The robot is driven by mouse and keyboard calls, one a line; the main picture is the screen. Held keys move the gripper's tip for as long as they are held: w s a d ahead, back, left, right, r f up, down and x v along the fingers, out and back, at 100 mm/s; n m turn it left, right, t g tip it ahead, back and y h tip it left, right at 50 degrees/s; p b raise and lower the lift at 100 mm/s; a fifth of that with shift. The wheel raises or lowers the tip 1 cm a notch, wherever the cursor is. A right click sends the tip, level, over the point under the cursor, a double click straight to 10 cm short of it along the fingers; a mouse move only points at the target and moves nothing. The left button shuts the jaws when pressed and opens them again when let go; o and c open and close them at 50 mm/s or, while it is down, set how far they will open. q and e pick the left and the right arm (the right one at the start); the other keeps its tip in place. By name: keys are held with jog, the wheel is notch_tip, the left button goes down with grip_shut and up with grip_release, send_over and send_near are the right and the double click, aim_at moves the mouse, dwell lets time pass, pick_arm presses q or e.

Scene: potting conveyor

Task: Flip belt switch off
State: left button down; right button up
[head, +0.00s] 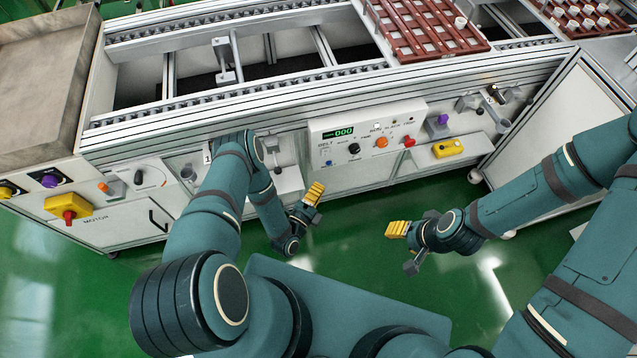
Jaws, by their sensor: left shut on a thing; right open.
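The white BELT control box (322,130) is on the front of the conveyor, with a green display reading 000. It carries a black knob (354,149), an orange button (381,142), a red control (408,141) and a small blue part (328,163). I cannot tell which is the belt switch or its position. My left gripper (314,194), with yellow fingers, is shut below the box's left end; what it grips cannot be made out. My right gripper (396,229), also yellow-fingered, is open and apart from the panel, over the green floor.
A yellow box with a red knob (70,213) is at the left, near the MOTOR label. Another yellow box (447,148) is right of the BELT box. A brown tray (410,48) sits on the conveyor (240,104). Green floor (350,195) is clear between my grippers.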

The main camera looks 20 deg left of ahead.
aim_at(325, 153)
pick_arm(q)
jog(key=w, duration=0.3)
jog(key=w+b, duration=0.1)
jog(key=w, duration=0.3)
jog(key=w+r+b, duration=0.1)
jog(key=w, duration=0.3)
jog(key=shift+a+r, duration=0.1)
jog(key=shift+a, duration=0.25)
